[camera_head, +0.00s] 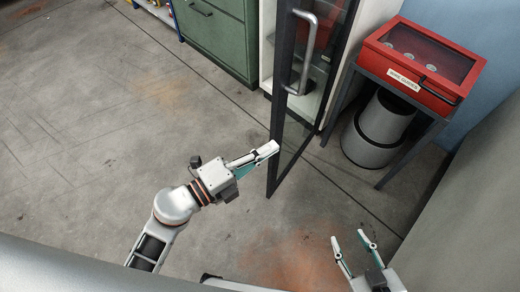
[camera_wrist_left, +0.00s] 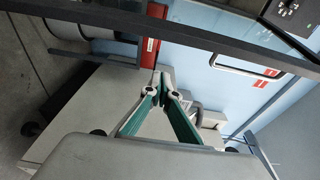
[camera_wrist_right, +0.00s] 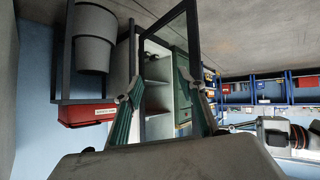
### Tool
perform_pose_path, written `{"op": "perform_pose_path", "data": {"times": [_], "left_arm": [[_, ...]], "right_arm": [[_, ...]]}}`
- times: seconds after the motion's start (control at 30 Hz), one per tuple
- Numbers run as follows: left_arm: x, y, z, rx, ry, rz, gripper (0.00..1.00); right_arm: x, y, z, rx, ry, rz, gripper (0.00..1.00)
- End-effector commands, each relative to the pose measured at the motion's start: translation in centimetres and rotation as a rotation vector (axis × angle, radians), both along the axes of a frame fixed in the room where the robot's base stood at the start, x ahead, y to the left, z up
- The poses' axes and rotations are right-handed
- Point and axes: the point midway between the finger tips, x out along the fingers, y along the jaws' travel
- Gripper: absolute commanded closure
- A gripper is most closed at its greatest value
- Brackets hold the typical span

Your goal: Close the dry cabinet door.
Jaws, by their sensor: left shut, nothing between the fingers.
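The dry cabinet door (camera_head: 283,97) has a dark frame, a glass pane and a pale vertical handle (camera_head: 304,52). It stands swung open in the head view, out from the white cabinet (camera_head: 338,62). My left gripper (camera_head: 275,148) is shut and empty, its tip at the outer edge of the door's lower part; I cannot tell whether it touches. My right gripper (camera_head: 352,248) is open and empty at the lower right, apart from the door. In the right wrist view the door frame (camera_wrist_right: 134,70) and the cabinet's shelves (camera_wrist_right: 157,72) show beyond its fingers.
A red glass-topped case (camera_head: 420,62) sits on a dark stand right of the cabinet, with a grey bin (camera_head: 376,130) below. A green cabinet (camera_head: 222,36) stands to the left. The floor (camera_head: 90,120) at left is clear. A grey wall closes off the right.

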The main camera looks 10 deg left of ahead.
Motion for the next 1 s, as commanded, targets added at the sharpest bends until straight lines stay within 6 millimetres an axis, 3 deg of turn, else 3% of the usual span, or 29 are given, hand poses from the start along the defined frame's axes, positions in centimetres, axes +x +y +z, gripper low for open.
{"op": "perform_pose_path", "data": {"times": [0.3, 0.6, 1.0], "left_arm": [[4.4, -4.5, -0.3, -0.004, 0.004, 0.0, 1.0], [5.9, -1.3, -0.4, 0.001, 0.006, 0.001, 1.0], [6.1, -0.8, -0.1, -0.001, 0.002, 0.0, 1.0]], "right_arm": [[0.1, 0.8, -0.1, 0.026, -0.004, 0.0, 0.6], [0.2, 1.9, 0.2, 0.064, -0.012, 0.0, 0.6], [0.8, 2.0, 1.2, 0.071, -0.033, -0.003, 0.6]]}}
